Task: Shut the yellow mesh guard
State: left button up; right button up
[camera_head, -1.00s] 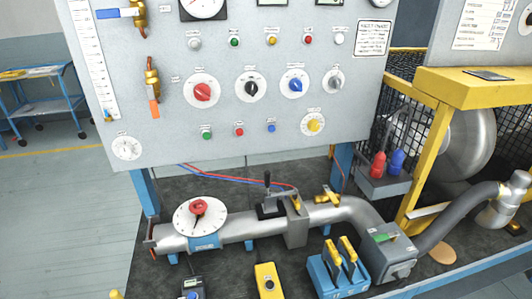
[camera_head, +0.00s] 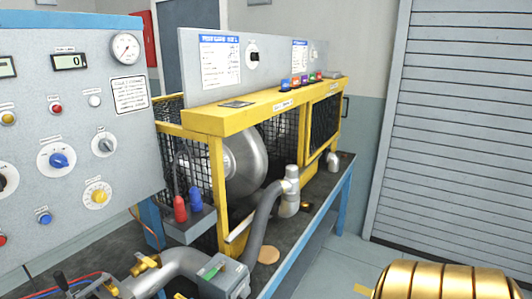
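The yellow mesh guard (camera_head: 217,190) is a yellow frame with black wire mesh around a silver blower housing (camera_head: 243,160), right of the grey control panel. Its front bay, between two yellow posts, shows the housing bare, with mesh behind. Black mesh (camera_head: 170,145) under a yellow rail stands at the left side, partly hidden by the control panel. A dark mesh panel (camera_head: 323,122) fills the right bay. I cannot tell which mesh part is the moving one or how far it stands open. Neither gripper is in view.
A red and a blue bottle-like item (camera_head: 181,209) stand on a grey shelf before the guard. A grey hose (camera_head: 262,215) curves up to a silver elbow (camera_head: 291,190) in front of the bay. Grey floor (camera_head: 345,258) lies right of the bench, before a roller shutter (camera_head: 455,130).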

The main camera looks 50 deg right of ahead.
aim_at(308, 160)
jog(key=z, duration=2.25)
jog(key=i+l+z, duration=0.35)
jog(key=i+l, duration=0.3)
jog(key=i, duration=0.2)
jog(key=i+l, duration=0.15)
jog(key=i, duration=0.45)
jog(key=i+l, duration=0.15)
jog(key=i, duration=0.5)
jog(key=i+l+z, duration=0.1)
jog(key=i, duration=0.5)
jog(key=i+u, duration=0.15)
jog(key=i, duration=0.4)
jog(key=i+l+u, duration=0.15)
jog(key=i, duration=0.35)
